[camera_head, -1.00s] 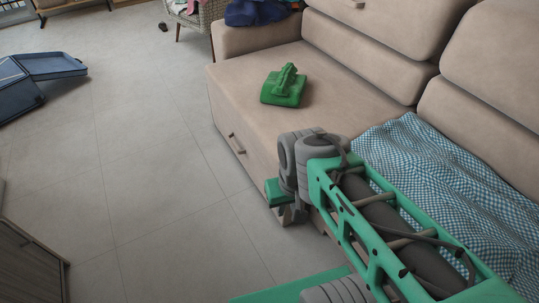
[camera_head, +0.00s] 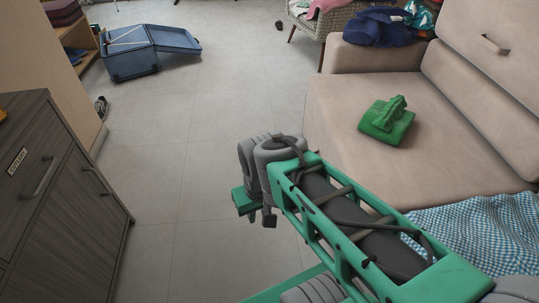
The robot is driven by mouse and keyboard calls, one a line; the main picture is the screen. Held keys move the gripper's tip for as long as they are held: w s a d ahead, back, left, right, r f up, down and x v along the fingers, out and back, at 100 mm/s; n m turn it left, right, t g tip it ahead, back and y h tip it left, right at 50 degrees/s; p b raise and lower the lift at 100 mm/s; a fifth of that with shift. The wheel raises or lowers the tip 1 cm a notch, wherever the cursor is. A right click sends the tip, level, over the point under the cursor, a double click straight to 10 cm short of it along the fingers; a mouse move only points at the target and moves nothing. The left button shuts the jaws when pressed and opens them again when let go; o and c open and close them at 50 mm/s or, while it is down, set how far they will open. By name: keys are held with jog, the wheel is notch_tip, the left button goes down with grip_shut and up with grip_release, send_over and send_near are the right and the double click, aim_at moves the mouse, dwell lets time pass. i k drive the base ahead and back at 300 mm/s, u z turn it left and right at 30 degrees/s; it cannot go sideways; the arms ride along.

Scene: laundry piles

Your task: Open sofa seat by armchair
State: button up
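The beige sofa (camera_head: 345,105) fills the right side of the view. Its seat nearest the wicker armchair (camera_head: 312,25) has a folded green cloth (camera_head: 386,122) on it. The front handle of that seat, below its front edge, is hidden behind my arm or out of sight. The armchair stands at the back, past the sofa's far armrest, with clothes on it. My gripper (camera_head: 250,205) hangs over the floor in front of the sofa, left of the seat's front. Its fingers are small and partly hidden, so I cannot tell whether they are open.
A dark wooden cabinet (camera_head: 55,190) stands close on the left. An open blue suitcase (camera_head: 130,62) lies on the floor at the back left. A blue checked cloth (camera_head: 490,232) lies on the nearer seat, and dark blue clothing (camera_head: 375,27) on the armrest. The tiled floor between is clear.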

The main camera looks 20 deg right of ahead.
aim_at(442, 159)
jog(key=u, duration=0.4)
jog(key=i, duration=1.15)
jog(key=z, duration=0.15)
